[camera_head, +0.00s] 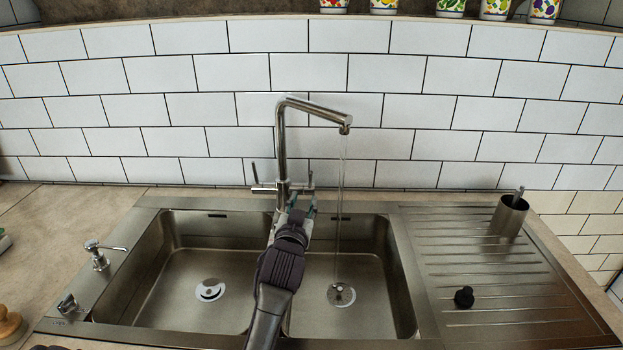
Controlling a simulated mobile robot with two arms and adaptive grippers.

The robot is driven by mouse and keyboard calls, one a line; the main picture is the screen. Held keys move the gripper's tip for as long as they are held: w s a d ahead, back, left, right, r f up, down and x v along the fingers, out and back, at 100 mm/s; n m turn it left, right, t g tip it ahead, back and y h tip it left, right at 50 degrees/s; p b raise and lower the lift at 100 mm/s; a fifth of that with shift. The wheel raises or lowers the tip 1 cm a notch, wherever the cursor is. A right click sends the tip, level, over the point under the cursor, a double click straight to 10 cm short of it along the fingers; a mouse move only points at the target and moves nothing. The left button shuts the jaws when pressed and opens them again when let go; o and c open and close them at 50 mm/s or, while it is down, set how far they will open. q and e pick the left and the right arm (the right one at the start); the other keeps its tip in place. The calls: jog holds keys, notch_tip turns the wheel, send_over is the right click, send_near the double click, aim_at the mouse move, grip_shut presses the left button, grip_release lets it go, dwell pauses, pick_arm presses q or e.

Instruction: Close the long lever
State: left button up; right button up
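A chrome faucet (281,143) stands behind the double sink, its spout bent to the right. A thin stream of water (342,215) falls from it into the right basin. A thin upright lever (254,174) is on the left of the faucet's base; a second small lever (311,179) is on the right. I cannot tell which is the long one. My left gripper (302,204) is in front of the faucet's lower body, just below the right lever. Its fingertips look apart, with nothing held; contact is unclear. My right gripper is not in view.
The left basin (165,285) is empty. A soap dispenser (100,255) stands to the left. A tiled wall (430,110) rises close behind the faucet.

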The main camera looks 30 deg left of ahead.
aim_at(310, 180)
pick_arm(q)
jog(key=x, duration=0.5)
jog(key=shift+w+r+p, duration=0.2)
jog(key=shift+r+p, duration=0.05)
jog(key=shift+p, duration=0.05)
jog(key=x, duration=0.4)
jog(key=shift+w+a+f, duration=0.2)
jog(key=shift+w+a, duration=0.1)
jog(key=shift+w, duration=0.2)
jog(key=shift+w+a, duration=0.15)
jog(key=shift+w, duration=0.25)
grip_shut()
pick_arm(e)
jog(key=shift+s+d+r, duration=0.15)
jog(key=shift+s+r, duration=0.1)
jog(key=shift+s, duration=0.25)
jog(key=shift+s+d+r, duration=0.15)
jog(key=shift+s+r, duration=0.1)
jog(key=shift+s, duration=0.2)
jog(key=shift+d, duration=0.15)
